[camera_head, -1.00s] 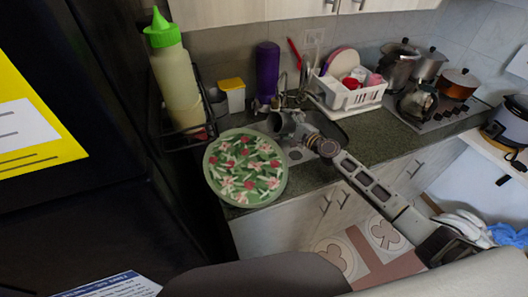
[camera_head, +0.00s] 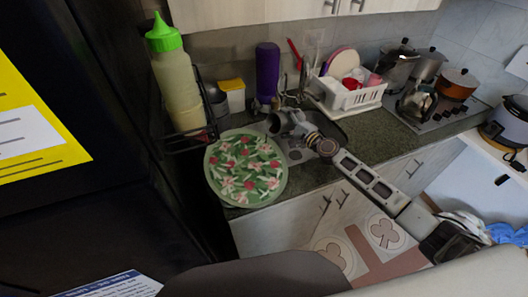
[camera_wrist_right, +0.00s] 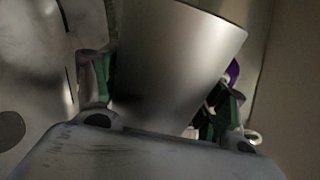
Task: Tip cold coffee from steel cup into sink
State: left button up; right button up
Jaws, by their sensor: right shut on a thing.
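The steel cup (camera_head: 276,123) is held by my right gripper (camera_head: 290,126) over the sink (camera_head: 296,156). In the head view the cup looks tipped over on its side, its mouth toward the left. In the right wrist view the plain grey cup wall (camera_wrist_right: 175,65) sits tilted between the two fingers of the right gripper (camera_wrist_right: 165,95), which are shut on it. The inside of the cup and any coffee are hidden from view. My left gripper is not in view.
A green floral round plate (camera_head: 245,168) is at the counter's front edge, left of the sink. A purple bottle (camera_head: 267,73) stands behind the cup. A white dish rack (camera_head: 350,97) is to the right. A squeeze bottle (camera_head: 174,85) stands in a rack at left.

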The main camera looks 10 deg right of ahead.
aim_at(285, 122)
jog(key=shift+s+a+r+n+p, duration=0.2)
jog(key=shift+a+r+n+p, duration=0.2)
jog(key=shift+p, duration=0.35)
jog(key=shift+s+a+r+n+p, duration=0.25)
jog(key=shift+a+n+p, duration=0.25)
jog(key=shift+p, duration=0.2)
jog(key=shift+s+a+r+n+p, duration=0.1)
jog(key=shift+a+r+n+p, duration=0.2)
jog(key=shift+n+p, duration=0.35)
jog(key=shift+s+a+r+n+p, duration=0.1)
jog(key=shift+r+n+p, duration=0.3)
jog(key=shift+n+p, duration=0.25)
dwell(0.9)
jog(key=shift+w+d+f+m+b, duration=0.15)
jog(key=shift+d+f+m+b, duration=0.1)
jog(key=shift+f+m+b, duration=0.45)
jog(key=shift+w+d+f+m+b, duration=0.1)
jog(key=shift+d+f+m+b, duration=0.1)
jog(key=shift+m+b, duration=0.55)
jog(key=shift+r, duration=0.1)
jog(key=shift+d, duration=0.1)
